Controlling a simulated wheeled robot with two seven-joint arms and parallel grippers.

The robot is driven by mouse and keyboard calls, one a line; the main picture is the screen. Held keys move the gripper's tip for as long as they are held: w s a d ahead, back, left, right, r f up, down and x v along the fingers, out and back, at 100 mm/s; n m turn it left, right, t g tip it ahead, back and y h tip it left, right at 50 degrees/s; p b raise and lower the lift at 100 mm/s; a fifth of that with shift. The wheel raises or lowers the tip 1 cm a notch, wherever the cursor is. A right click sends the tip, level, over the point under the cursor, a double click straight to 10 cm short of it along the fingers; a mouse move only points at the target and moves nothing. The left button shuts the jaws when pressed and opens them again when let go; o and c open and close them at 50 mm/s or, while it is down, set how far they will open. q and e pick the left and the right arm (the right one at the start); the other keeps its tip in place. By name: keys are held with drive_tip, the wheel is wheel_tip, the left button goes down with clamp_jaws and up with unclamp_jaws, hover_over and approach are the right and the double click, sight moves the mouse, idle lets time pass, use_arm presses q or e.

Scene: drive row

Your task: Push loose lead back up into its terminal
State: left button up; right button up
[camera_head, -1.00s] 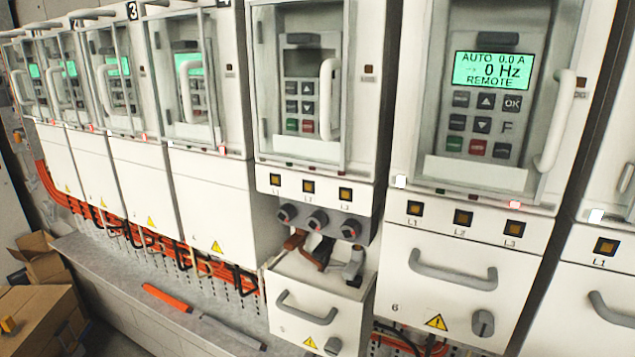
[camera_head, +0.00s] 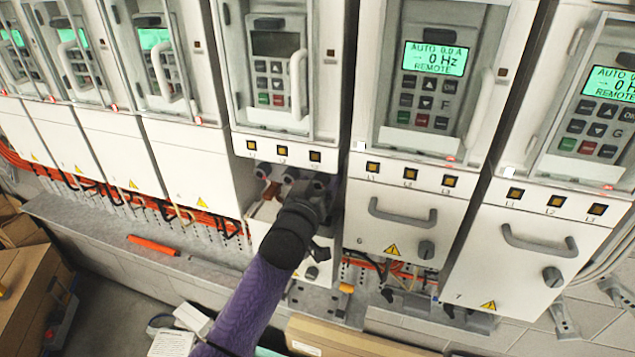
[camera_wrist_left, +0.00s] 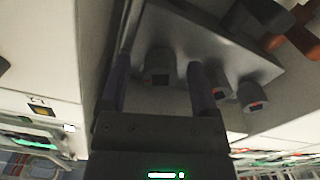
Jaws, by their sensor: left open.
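Drive 5, with a dark display, has its lower front open; its terminal row (camera_head: 264,170) shows under the yellow indicators. My left gripper (camera_head: 310,185) is up at the right part of this row and hides much of it. In the left wrist view the fingers of my left gripper (camera_wrist_left: 157,68) are open, one on each side of a grey terminal (camera_wrist_left: 160,75). Two more terminals (camera_wrist_left: 217,82) are to the right. A brown lead (camera_wrist_left: 293,38) shows at the upper right; a bit of it (camera_head: 270,190) shows in the head view. The lead's contact with its terminal is unclear. My right gripper is not seen.
Drive 6 (camera_head: 402,235) stands close on the right, its lower cover shut, with a protruding handle (camera_head: 402,215). A grey ledge (camera_head: 80,218) runs below the drives, with an orange tool (camera_head: 152,245) on it. Cardboard boxes (camera_head: 35,300) stand at the lower left.

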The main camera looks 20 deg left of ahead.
use_arm(q)
drive_tip(key=shift+w, duration=0.15)
clamp_jaws()
idle(1.4)
